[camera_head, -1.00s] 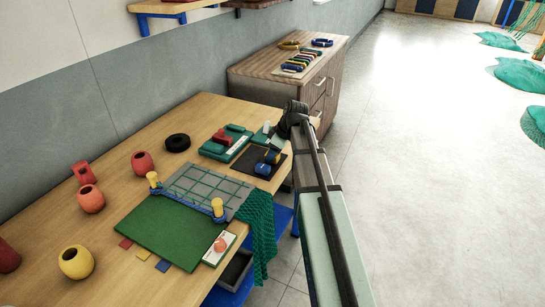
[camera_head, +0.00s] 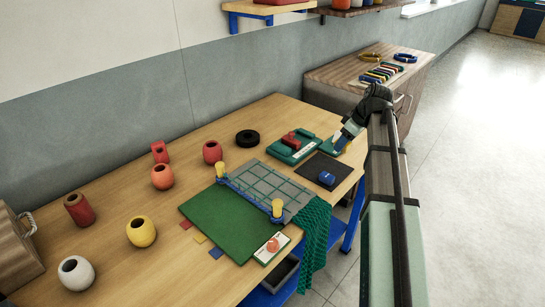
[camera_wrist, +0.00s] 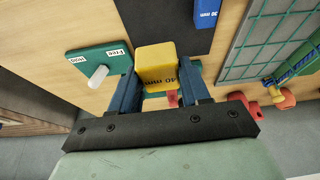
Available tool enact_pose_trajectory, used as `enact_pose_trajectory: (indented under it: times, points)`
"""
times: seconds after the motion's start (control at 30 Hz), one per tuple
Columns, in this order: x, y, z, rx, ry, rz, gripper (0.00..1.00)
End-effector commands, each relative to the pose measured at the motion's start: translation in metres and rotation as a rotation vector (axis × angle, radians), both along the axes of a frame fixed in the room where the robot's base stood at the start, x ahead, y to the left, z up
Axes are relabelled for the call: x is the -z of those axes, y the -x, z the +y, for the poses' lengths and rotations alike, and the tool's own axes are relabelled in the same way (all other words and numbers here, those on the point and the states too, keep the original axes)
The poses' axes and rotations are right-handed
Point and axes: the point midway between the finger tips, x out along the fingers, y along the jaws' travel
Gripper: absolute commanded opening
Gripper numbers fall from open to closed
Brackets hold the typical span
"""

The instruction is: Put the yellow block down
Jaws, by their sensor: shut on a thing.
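The yellow block (camera_wrist: 156,64), marked "40 mm", is between the blue fingers of my gripper (camera_wrist: 158,80) in the wrist view. The fingers are shut on its two sides. In the head view my gripper (camera_head: 346,134) is at the far right corner of the wooden table, over or beside a small green board (camera_head: 331,150). The yellow block cannot be made out in the head view. Whether it touches anything below is hidden.
A blue block (camera_head: 326,178) sits on the black mat (camera_head: 318,164). The green labelled board (camera_wrist: 92,60) with a white peg is left of the yellow block in the wrist view. A green base with a red piece (camera_head: 291,142) and a net frame (camera_head: 262,190) stand nearby.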

Motion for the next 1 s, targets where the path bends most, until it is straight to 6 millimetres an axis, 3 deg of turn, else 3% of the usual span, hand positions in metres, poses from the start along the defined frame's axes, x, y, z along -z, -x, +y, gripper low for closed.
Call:
enact_pose_trajectory:
  times: [0.17,0.37,0.7,1.0]
  points:
    - [-0.002,-0.001,0.003,-0.004,0.000,0.001,0.16]
    - [-0.002,-0.013,0.036,-0.040,0.000,0.000,0.16]
    - [-0.003,-0.040,0.150,-0.161,0.000,0.002,0.16]
    - [-0.003,-0.048,0.258,-0.267,0.002,0.001,0.16]
